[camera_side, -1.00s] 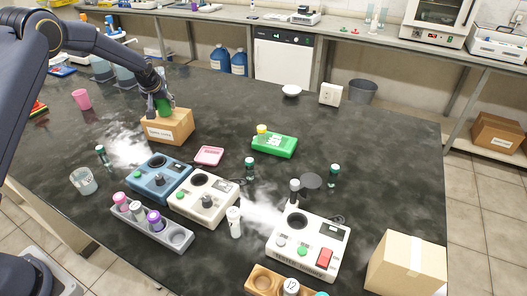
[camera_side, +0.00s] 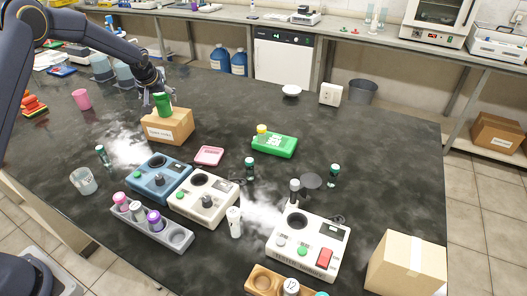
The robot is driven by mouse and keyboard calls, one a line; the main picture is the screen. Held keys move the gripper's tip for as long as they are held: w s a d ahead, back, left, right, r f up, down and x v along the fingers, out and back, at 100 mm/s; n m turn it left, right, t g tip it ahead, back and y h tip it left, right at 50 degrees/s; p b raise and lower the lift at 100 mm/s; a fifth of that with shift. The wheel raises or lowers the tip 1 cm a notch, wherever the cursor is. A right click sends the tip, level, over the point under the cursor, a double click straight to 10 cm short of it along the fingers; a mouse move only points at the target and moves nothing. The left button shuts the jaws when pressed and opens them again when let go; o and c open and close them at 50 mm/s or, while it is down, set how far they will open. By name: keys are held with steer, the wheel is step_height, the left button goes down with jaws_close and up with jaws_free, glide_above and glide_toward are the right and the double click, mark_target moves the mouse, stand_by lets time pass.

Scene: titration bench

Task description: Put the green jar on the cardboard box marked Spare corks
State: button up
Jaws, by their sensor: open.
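The green jar (camera_side: 162,104) stands upright on top of the small cardboard box (camera_side: 168,127), toward its back left part. The box has a white label on its front, too small to read here. My gripper (camera_side: 150,97) is open, just behind and to the left of the jar. The jar partly hides the gripper's fingers, and I cannot tell whether a finger touches it.
A blue device (camera_side: 158,178) and a white device (camera_side: 205,196) stand in front of the box, with white vapour (camera_side: 128,150) beside it. A pink cup (camera_side: 82,99) is to the left. A green case (camera_side: 274,145) lies to the right. The table behind the box is mostly clear.

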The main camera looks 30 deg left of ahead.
steer(key=s+d+r+m+h, duration=0.1)
steer(key=s+d+r, duration=0.5)
steer(key=s+r, duration=0.25)
steer(key=s+d+r+m+h, duration=0.1)
steer(key=s+d+r+m, duration=0.1)
steer(key=s+d+r, duration=0.55)
steer(key=s+d+m+h, duration=0.1)
steer(key=s+d+m, duration=0.1)
steer(key=s, duration=0.8)
steer(key=s+d+f+m, duration=0.1)
steer(key=s+d, duration=0.3)
steer(key=s, duration=0.7)
steer(key=shift+m+h, duration=0.4)
steer(key=shift+m, duration=0.2)
steer(key=shift+f, duration=0.1)
